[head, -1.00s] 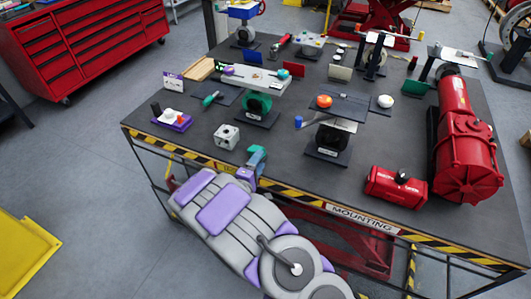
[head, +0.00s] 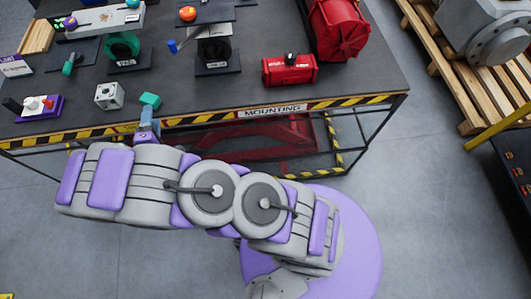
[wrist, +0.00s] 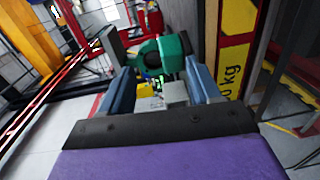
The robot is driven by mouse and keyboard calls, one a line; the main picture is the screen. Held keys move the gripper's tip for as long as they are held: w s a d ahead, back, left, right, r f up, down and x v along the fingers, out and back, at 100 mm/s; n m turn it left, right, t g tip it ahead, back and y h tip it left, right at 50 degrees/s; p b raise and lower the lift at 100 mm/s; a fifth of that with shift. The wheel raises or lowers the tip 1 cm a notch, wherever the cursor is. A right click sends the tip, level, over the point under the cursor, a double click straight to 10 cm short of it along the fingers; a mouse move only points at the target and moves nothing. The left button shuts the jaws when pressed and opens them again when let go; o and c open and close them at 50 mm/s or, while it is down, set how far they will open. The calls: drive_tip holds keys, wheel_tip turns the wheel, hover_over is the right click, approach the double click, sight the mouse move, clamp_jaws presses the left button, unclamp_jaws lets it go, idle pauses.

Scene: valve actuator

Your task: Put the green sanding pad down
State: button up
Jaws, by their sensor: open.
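My gripper (head: 148,112) is at the front edge of the workbench, and in the wrist view its two blue-grey fingers (wrist: 152,55) stand apart. A green block (head: 150,99) shows at the gripper's tip in the head view. In the wrist view, green (wrist: 172,50) shows by the tip of the right finger, and a dark grey block (wrist: 112,45) by the left. I cannot tell whether the green block is the sanding pad or part of the fingertip. No pad is seen clamped between the fingers.
The workbench (head: 200,90) carries a metal cube (head: 109,96), a purple-based switch box (head: 38,107), a green valve (head: 122,45) and a red box (head: 289,69). A red actuator (head: 340,28) stands at its right. A wooden pallet (head: 470,90) lies on the floor at right.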

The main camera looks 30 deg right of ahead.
drive_tip(key=s+d+r+m+g+y, duration=0.2)
drive_tip(key=s+r+m+g+y, duration=0.15)
drive_tip(key=r+g, duration=0.2)
drive_tip(key=s+d+r+m+g+y, duration=0.2)
drive_tip(key=r+m+g+y, duration=0.2)
drive_tip(key=r+y, duration=0.15)
drive_tip(key=s+d+r+m+g+h, duration=0.1)
drive_tip(key=s+d+r+m+g, duration=0.1)
drive_tip(key=s+d, duration=0.4)
drive_tip(key=s+d+r+m+g+h, duration=0.1)
drive_tip(key=s+d, duration=0.6)
drive_tip(key=s, duration=0.9)
drive_tip(key=s+d+r+m+g+h, duration=0.1)
drive_tip(key=s+d+r+m+g, duration=0.2)
drive_tip(key=s, duration=0.8)
drive_tip(key=d+r+g, duration=0.2)
drive_tip(key=d+r, duration=0.1)
drive_tip(key=d, duration=0.1)
drive_tip(key=shift+s, duration=0.2)
drive_tip(key=shift+f+m+g, duration=0.1)
drive_tip(key=shift+m+g, duration=0.15)
